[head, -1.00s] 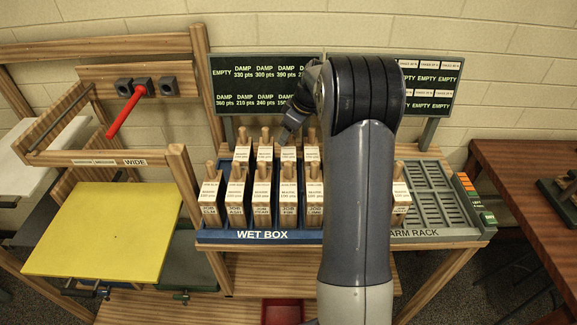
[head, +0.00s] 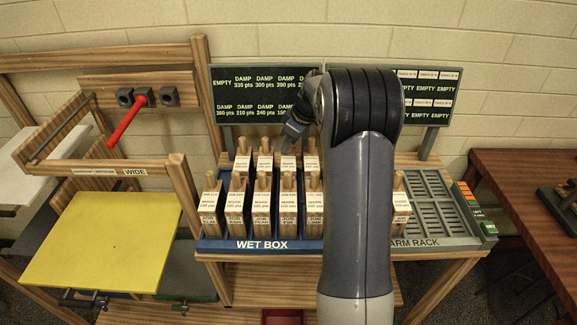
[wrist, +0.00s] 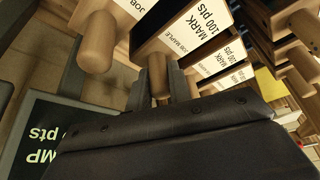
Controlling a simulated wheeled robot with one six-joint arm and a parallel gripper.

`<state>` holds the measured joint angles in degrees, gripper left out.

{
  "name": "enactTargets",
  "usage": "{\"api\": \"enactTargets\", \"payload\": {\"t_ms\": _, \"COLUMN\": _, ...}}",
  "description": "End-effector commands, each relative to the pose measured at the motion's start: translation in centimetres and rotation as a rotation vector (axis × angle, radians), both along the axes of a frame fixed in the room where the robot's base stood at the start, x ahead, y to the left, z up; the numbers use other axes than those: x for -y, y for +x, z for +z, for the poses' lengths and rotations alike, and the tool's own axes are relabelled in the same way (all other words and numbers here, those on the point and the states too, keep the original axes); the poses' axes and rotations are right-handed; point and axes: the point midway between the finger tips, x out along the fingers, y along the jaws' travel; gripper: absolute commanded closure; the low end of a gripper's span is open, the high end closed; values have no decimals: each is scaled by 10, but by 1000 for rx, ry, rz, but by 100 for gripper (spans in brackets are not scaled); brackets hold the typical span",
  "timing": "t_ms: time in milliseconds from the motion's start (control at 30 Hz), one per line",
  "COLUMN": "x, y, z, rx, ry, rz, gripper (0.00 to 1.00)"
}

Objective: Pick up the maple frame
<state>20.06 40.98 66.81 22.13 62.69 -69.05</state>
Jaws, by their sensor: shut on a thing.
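The maple frame is a wooden block with a peg handle and a white label reading "JOB MAPLE" and "MARK 100 pts" (wrist: 182,32) in the wrist view. My gripper (wrist: 157,84) is shut on its round peg, one dark finger on each side. In the head view my gripper (head: 289,142) is at the top of a back-row block (head: 288,164), upright among its neighbours in the blue wet box (head: 215,244). The lower part of that block is hidden behind the front row.
Similar labelled blocks stand close on both sides and in the front row (head: 262,208). The grey slotted rack (head: 437,210) lies right of the wet box, partly hidden by my arm. A dark display (head: 262,105) stands behind. A yellow board (head: 100,242) is at the left.

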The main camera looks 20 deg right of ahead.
Motion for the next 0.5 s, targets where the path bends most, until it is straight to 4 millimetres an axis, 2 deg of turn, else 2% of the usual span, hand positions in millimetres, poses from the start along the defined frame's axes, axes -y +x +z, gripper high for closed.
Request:
{"api": "enactTargets", "payload": {"t_ms": 167, "x": 0, "y": 1, "z": 12, "rx": 4, "ry": -1, "rz": 0, "gripper": 100}}
{"api": "enactTargets", "payload": {"t_ms": 500, "x": 0, "y": 0, "z": 78, "rx": 4, "ry": -2, "rz": 0, "gripper": 100}}
